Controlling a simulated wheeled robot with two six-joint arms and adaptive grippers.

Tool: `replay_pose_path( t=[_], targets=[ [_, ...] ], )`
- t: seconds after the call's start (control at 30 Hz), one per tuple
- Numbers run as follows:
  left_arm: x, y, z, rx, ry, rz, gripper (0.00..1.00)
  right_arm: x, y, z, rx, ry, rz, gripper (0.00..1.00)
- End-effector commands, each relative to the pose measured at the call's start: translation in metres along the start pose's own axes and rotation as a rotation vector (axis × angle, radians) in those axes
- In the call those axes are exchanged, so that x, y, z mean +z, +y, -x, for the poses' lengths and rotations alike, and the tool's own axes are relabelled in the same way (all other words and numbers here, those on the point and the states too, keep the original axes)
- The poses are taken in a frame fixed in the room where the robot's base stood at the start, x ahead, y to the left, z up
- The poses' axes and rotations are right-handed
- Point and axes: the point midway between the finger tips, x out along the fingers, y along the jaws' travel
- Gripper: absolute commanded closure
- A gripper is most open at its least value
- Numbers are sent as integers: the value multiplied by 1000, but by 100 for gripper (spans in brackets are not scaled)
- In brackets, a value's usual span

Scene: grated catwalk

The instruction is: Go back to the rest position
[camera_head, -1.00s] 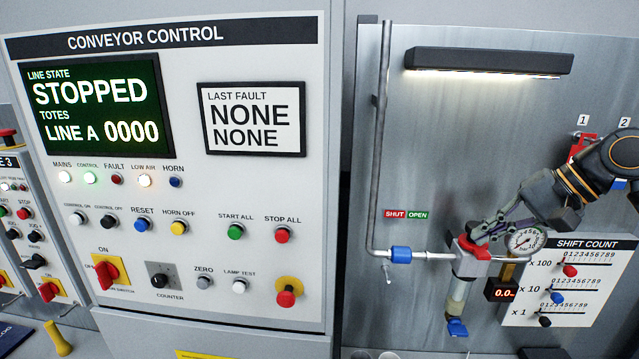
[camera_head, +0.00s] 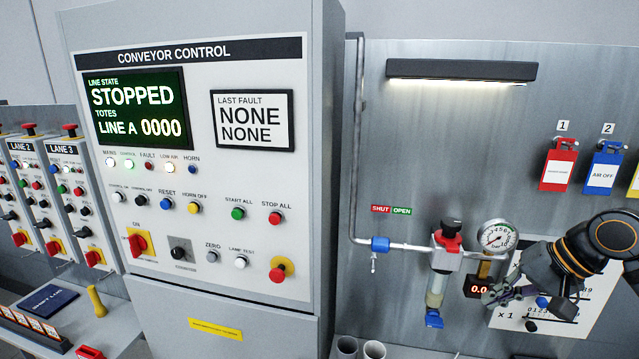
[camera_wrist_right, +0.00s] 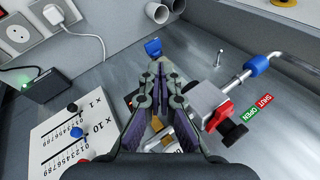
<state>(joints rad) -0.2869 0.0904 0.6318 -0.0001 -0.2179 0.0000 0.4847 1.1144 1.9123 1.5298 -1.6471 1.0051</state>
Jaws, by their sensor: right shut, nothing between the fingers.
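My right gripper (camera_head: 492,297) is shut and empty in the head view, in front of the digital readout and the left part of the shift count board. Its arm comes in from the right edge. In the right wrist view its two fingers (camera_wrist_right: 168,70) point away from the camera, holding nothing. The regulator (camera_head: 447,243), with its black knob and red collar, stands to the upper left of the gripper and apart from it. It also shows right of the fingers in the right wrist view (camera_wrist_right: 209,101). My left gripper is not in view.
The pressure gauge (camera_head: 497,238) and blue-handled pipe valve (camera_head: 380,244) are close by. The shift count board (camera_head: 592,302) is partly hidden by my arm. Red and blue tags (camera_head: 559,165) hang at upper right. The conveyor control cabinet (camera_head: 318,200) stands left; the upper panel is clear.

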Motion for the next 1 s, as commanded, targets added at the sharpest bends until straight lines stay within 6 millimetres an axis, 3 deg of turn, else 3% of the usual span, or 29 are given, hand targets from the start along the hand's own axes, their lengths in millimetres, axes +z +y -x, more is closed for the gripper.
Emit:
replay_pose_path(
  t=[0.17, 0.23, 0.3, 0.4, 0.53, 0.7, 0.93, 1.0],
  targets=[
    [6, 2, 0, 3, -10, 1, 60, 28, 22, -76, 66, -16, 152, 100],
    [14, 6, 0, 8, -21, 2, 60, 48, 35, -113, 95, -20, 235, 100],
    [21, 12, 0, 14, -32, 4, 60, 76, 49, -151, 124, -19, 332, 100],
    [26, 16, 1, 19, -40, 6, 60, 120, 72, -193, 172, -5, 463, 100],
    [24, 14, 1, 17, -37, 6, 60, 162, 95, -215, 237, 20, 571, 100],
    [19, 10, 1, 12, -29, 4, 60, 201, 123, -220, 331, 37, 646, 100],
    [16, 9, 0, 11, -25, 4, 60, 243, 164, -204, 490, 24, 698, 100],
    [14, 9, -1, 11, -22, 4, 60, 235, 176, -229, 492, 17, 700, 100]
  ],
)
